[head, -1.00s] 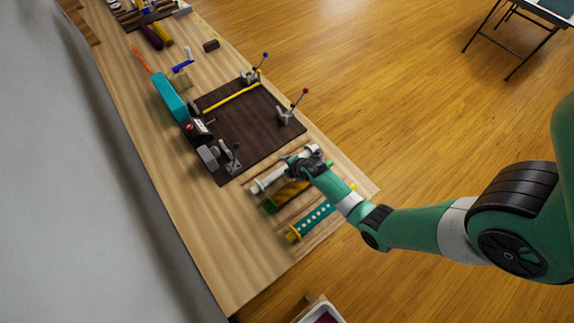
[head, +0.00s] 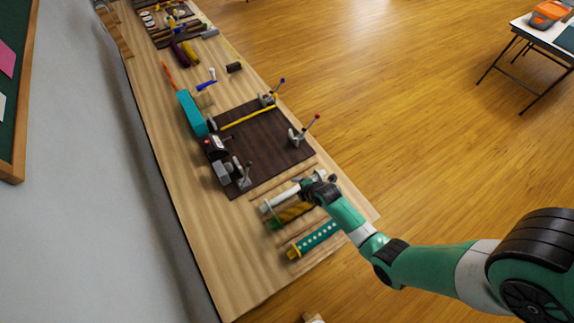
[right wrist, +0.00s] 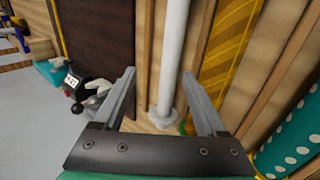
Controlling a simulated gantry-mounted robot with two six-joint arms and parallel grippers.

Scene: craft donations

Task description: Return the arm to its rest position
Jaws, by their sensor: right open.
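My right arm comes in from the right in the head view, and its gripper (head: 314,184) is over the right end of a white roll (head: 285,197). In the right wrist view the gripper (right wrist: 158,76) is open, with its two jaws apart on either side of the white roll (right wrist: 172,50). Nothing is clamped between them. I cannot tell how far the jaws are above the roll. My left gripper is out of view.
A yellow-gold patterned roll (head: 292,213) and a teal dotted roll (head: 318,240) lie beside the white one on the workbench (head: 245,270). Open floor (head: 420,130) is to the right.

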